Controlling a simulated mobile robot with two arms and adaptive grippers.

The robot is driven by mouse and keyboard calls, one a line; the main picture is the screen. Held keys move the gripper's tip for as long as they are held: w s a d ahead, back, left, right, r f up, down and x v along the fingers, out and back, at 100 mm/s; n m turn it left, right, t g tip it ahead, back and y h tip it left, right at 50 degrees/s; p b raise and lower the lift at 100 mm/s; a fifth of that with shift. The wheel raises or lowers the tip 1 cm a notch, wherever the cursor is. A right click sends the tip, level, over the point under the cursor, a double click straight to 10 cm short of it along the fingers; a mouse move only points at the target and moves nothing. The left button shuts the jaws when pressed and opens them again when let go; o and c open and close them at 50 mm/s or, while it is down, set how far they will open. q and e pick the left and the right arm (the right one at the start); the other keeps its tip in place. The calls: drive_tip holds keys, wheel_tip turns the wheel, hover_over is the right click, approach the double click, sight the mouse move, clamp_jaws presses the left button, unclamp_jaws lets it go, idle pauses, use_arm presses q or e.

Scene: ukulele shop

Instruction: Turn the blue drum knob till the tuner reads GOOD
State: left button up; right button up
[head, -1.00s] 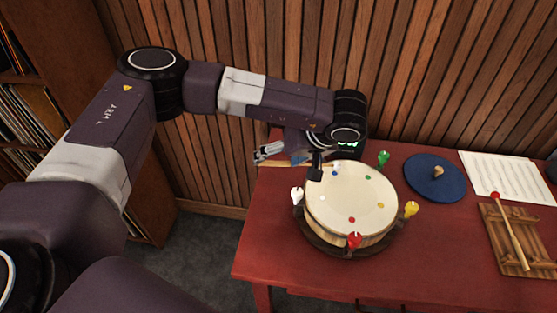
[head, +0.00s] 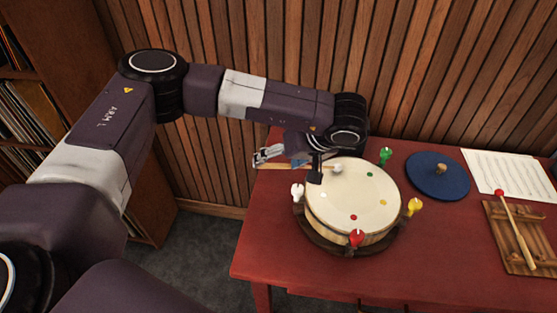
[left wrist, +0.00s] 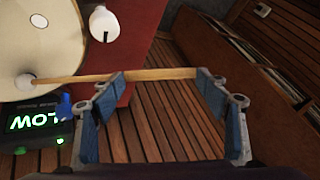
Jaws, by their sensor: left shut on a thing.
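The drum (head: 352,198) stands on the red table with white, green, yellow and red knobs showing around its rim. The blue knob is hidden in the head view; a blue piece beside my finger in the left wrist view (left wrist: 65,105) seems to be it, partly covered. The tuner (left wrist: 35,122) shows LOW in green, upside down in the left wrist view. My left gripper (left wrist: 160,80) is at the drum's back left. A white-headed mallet (left wrist: 150,74) has its handle across the fingertips, which stand apart; the jaws are stopped on it. My right gripper is not in view.
A blue disc (head: 438,185), a music sheet (head: 497,174) and a wooden slatted piece (head: 517,238) with a red-tipped stick lie at the right of the table (head: 430,270). A slatted wall stands close behind. Record shelves (head: 40,120) are at the left.

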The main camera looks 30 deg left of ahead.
use_arm(q)
wheel_tip(320, 180, up, 6)
drive_tip(key=p, duration=0.3)
idle(0.4)
drive_tip(key=shift+r, duration=0.1)
drive_tip(key=s+d+r+m+t+h, duration=0.1)
drive_tip(key=s+d+r+m, duration=0.1)
drive_tip(key=s, duration=0.4)
drive_tip(key=s+d+r+m+t+h, duration=0.1)
drive_tip(key=s+d+r+m+t, duration=0.1)
drive_tip(key=s, duration=0.4)
drive_tip(key=shift+d+r+m, duration=0.2)
drive_tip(key=shift+r+m, duration=0.25)
drive_tip(key=shift+m, duration=0.65)
